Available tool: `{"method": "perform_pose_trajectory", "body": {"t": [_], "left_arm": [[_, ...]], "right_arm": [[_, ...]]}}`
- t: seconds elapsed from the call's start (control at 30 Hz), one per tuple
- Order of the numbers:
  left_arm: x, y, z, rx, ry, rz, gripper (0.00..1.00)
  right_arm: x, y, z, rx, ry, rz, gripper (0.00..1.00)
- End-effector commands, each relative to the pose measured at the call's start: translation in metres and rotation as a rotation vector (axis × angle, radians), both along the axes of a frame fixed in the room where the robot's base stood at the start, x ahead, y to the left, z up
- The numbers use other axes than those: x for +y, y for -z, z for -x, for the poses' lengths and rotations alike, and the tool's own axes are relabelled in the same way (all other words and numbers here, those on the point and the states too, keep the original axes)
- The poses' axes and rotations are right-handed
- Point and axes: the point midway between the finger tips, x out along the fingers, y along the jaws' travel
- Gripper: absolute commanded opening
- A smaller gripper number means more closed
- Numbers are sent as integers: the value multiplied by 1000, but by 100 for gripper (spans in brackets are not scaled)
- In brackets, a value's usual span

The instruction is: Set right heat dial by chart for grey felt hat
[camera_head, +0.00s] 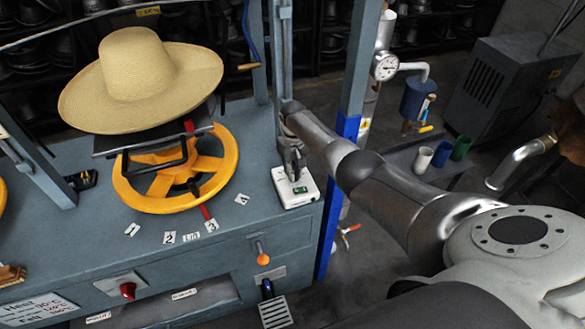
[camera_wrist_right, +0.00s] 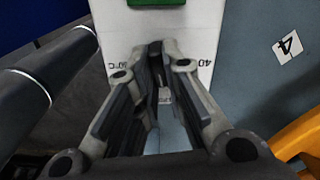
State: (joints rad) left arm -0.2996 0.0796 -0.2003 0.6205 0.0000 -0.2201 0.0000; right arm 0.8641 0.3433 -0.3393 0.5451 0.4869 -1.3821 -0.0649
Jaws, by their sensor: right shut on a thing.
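The right heat dial is on a small white box (camera_head: 308,197) with a green display, on the right end of the blue-grey bench. My right gripper (camera_head: 295,172) points down onto this box. In the right wrist view, its fingers (camera_wrist_right: 163,92) are shut on what seems to be the dial's knob, mostly hidden between them. The white face (camera_wrist_right: 118,38) shows a 40 mark and a partly covered °C mark. The heat chart (camera_head: 40,308) is on the bench front at lower left, only partly readable. My left gripper is not in view.
A tan wide-brimmed hat (camera_head: 140,80) sits over a yellow handwheel (camera_head: 225,165) left of the box. Number tags (camera_head: 168,238) lie on the bench. A blue-grey post (camera_head: 355,80) stands right of the box. A red knob (camera_head: 127,290) and an orange-tipped lever (camera_head: 262,258) are on the front.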

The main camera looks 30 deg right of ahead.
Motion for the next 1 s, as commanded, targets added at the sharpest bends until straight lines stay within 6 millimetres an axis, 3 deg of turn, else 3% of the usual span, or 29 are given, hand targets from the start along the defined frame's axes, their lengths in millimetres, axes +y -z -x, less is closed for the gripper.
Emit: {"method": "perform_pose_trajectory", "body": {"t": [0.6, 1.0], "left_arm": [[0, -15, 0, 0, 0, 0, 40], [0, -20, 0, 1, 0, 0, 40]], "right_arm": [[-3, -3, -1, -4, 572, -1, 0], [-4, -3, 0, -6, 810, 0, 0]]}}
